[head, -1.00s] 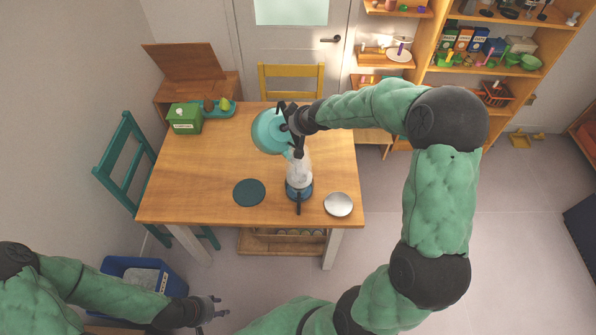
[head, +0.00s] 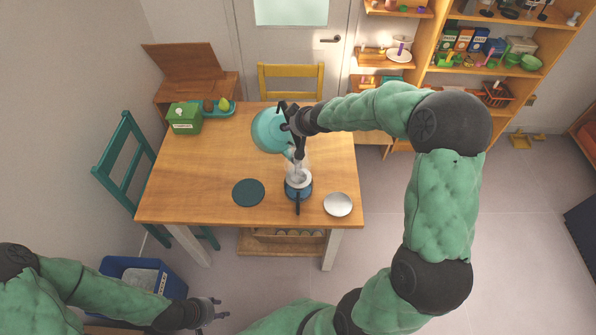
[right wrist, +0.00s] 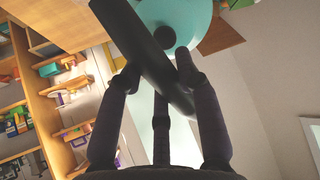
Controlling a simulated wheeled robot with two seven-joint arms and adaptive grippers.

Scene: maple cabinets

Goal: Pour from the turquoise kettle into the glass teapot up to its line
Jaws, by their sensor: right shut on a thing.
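The turquoise kettle (head: 268,134) is held above the table, its spout pointing toward the glass teapot (head: 299,187). My right gripper (head: 294,121) is shut on the kettle's dark handle (right wrist: 145,50); the turquoise body (right wrist: 185,14) shows behind it in the right wrist view. The teapot stands upright on the table, its dark handle toward me. A pale, see-through patch lies between spout and teapot; I cannot tell whether it is liquid or glass. The teapot's line and fill level are too small to read. My left gripper (head: 217,309) is open and empty, low at the left, away from the table.
On the wooden table (head: 195,185) are a dark round mat (head: 248,192), a pale round disc (head: 338,204) right of the teapot, and a green box (head: 184,118) at the far left. A teal chair (head: 130,170) stands left, a yellow chair (head: 291,78) behind.

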